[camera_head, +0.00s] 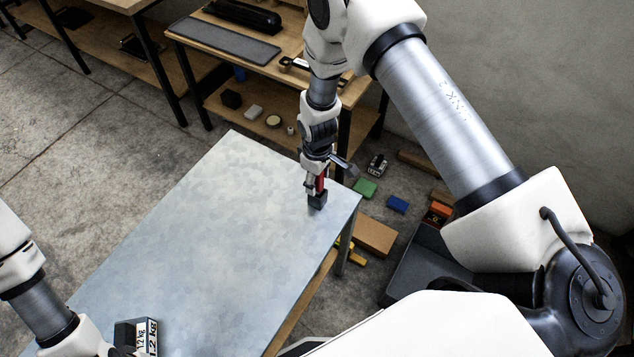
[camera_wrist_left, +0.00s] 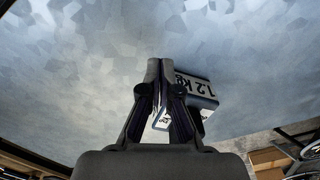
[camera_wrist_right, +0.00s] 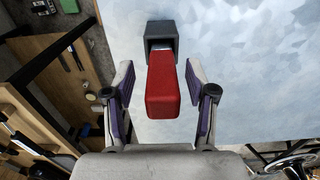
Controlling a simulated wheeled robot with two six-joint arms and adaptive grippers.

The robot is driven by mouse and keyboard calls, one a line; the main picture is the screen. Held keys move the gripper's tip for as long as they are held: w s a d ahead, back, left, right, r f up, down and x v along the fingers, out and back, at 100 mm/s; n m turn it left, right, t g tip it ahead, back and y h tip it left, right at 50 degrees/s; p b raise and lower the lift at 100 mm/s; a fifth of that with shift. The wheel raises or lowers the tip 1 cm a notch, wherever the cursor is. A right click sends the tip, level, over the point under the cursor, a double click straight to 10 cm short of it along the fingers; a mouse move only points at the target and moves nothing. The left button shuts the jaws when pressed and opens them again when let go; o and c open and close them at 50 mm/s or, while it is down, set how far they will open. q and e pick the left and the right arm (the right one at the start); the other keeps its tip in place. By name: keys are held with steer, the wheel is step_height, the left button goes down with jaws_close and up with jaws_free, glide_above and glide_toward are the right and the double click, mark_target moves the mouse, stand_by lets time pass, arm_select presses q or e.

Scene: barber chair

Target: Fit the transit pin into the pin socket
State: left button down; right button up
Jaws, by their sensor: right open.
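The red transit pin (camera_wrist_right: 163,85) stands at the dark grey pin socket (camera_wrist_right: 160,35), its far end at the socket's opening; how deep it sits is hidden. In the head view the dark socket (camera_head: 317,201) is on the metal table near its far right corner, with the red pin (camera_head: 321,183) above it. My right gripper (camera_wrist_right: 161,78) is open, its fingers on both sides of the pin with gaps showing. My left gripper (camera_wrist_left: 161,64) looks shut, its fingertips together, close to a block marked 1.2 kg (camera_wrist_left: 196,88); contact is unclear.
The metal table (camera_head: 215,230) is largely bare between the two arms. The 1.2 kg block (camera_head: 147,334) is at its near edge. A wooden bench (camera_head: 225,45) stands behind. Beyond the right edge are a green block (camera_head: 365,188), a blue block (camera_head: 397,204) and a dark bin (camera_head: 425,262).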

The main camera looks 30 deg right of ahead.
steer(key=shift+s+r, duration=0.15)
steer(key=shift+s, duration=0.05)
steer(key=c, duration=0.4)
jaws_close()
steer(key=shift+r, duration=0.15)
